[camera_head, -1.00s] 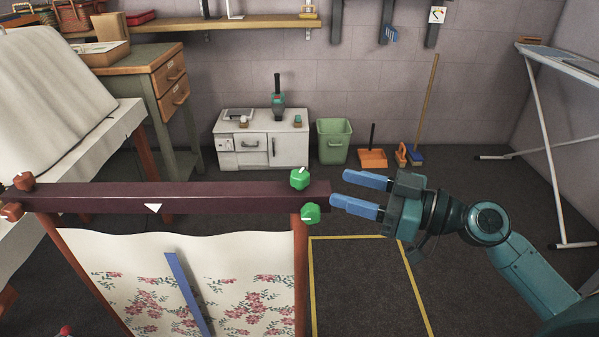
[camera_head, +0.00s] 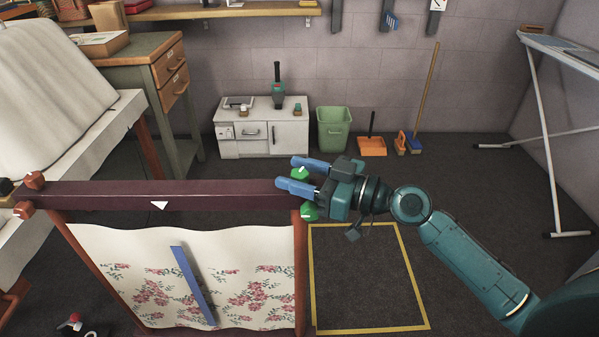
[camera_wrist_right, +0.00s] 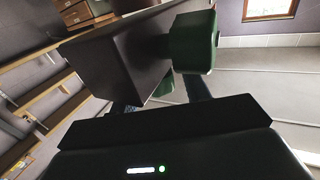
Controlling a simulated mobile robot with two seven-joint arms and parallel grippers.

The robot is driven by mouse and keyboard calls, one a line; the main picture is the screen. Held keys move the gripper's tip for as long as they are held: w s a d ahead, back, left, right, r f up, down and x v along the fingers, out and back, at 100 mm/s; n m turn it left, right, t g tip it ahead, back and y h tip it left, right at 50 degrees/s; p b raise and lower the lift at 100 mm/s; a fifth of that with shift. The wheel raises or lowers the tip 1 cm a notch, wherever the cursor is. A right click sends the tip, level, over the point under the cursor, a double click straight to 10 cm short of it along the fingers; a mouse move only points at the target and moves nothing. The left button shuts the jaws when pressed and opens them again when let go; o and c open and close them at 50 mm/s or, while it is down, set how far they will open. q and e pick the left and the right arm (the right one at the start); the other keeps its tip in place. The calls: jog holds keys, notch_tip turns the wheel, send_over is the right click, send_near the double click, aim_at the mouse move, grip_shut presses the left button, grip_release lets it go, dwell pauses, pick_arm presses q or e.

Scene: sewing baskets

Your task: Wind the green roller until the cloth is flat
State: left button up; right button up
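A dark red roller bar (camera_head: 225,195) spans the top of a wooden frame. A cream cloth (camera_head: 120,243) with pink flowers hangs below it, its upper and lower edges wavy. A green knob (camera_head: 301,173) is at the bar's right end, and a second green knob (camera_head: 308,212) sits just below. My right gripper (camera_head: 288,172) is open, its blue fingers reaching over the bar's end on either side of the upper knob; firm contact cannot be told. The right wrist view shows a green knob (camera_wrist_right: 193,42) beside the dark bar end (camera_wrist_right: 125,60). My left gripper is not in view.
A blue strip (camera_head: 192,285) lies slanted across the cloth. A white triangle mark (camera_head: 159,205) is on the bar. Brown knobs (camera_head: 34,181) are at its left end. A yellow-outlined floor area (camera_head: 372,328) to the right is empty. A green bin (camera_head: 333,130) stands behind.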

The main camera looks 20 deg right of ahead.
jog(key=c, duration=0.8)
jog(key=shift+r+p, duration=0.15)
jog(key=shift+p, duration=0.4)
jog(key=shift+c, duration=0.2)
jog(key=shift+r+m+t+h+p, duration=0.15)
jog(key=shift+m+t+h+p, duration=0.4)
jog(key=shift+p, duration=0.25)
jog(key=shift+r+m+t+h+p, duration=0.1)
jog(key=shift+m+t+h+p, duration=0.2)
jog(key=shift+p, duration=0.55)
jog(key=m+t+h+p, duration=0.2)
jog(key=p, duration=0.3)
jog(key=shift+h+p, duration=0.35)
jog(key=shift+p, duration=0.05)
jog(key=shift+m+t+h+p, duration=0.4)
jog(key=shift+h+p, duration=0.3)
jog(key=shift+p, duration=0.45)
jog(key=shift+f+m+p, duration=0.25)
jog(key=shift+f+p, duration=0.05)
jog(key=shift+p, duration=0.1)
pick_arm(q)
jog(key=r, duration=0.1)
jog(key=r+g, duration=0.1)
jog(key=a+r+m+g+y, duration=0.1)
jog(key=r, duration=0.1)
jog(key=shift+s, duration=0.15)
pick_arm(e)
jog(key=shift+f, duration=0.1)
